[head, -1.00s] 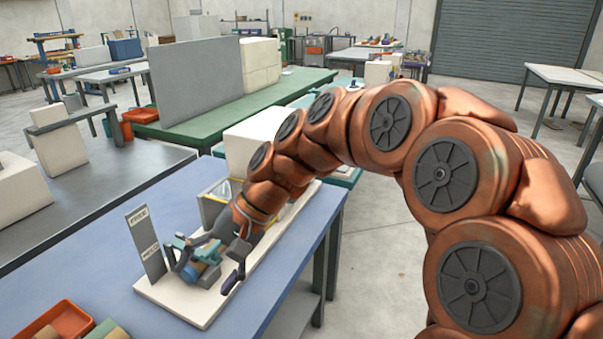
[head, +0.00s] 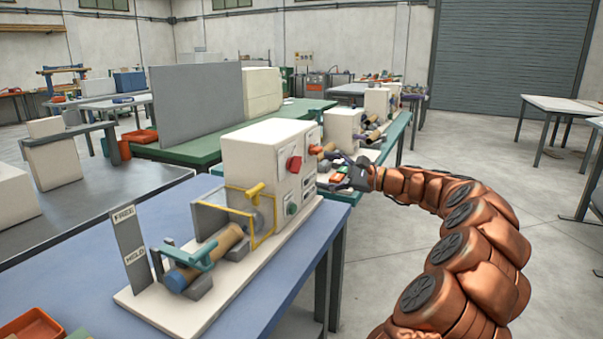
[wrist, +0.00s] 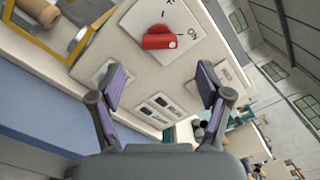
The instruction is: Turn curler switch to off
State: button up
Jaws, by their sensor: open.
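The white winder housing (head: 262,160) stands on the blue table, with a red rotary switch (head: 293,163) on its right-facing panel. My gripper (head: 335,174) is open and empty, off the panel's right side. In the wrist view the spread fingers of my gripper (wrist: 163,84) lie below the switch in the picture, apart from it.
A yellow guard frame (head: 252,215) and a teal clamp (head: 188,256) over a brown tube are left of the panel. A green knob (head: 292,209) is lower on the panel. Another table with similar machines (head: 343,130) stands behind. Open floor lies to the right.

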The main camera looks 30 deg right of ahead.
aim_at(300, 166)
jog(key=x, duration=0.7)
jog(key=shift+w+a, duration=0.15)
jog(key=shift+w, duration=0.05)
jog(key=shift+c, duration=0.4)
jog(key=c, duration=1.1)
jog(key=shift+b, duration=0.4)
jog(key=shift+f+n+b, duration=0.1)
jog(key=shift+n+b, duration=6.05)
jog(key=shift+n, duration=1.85)
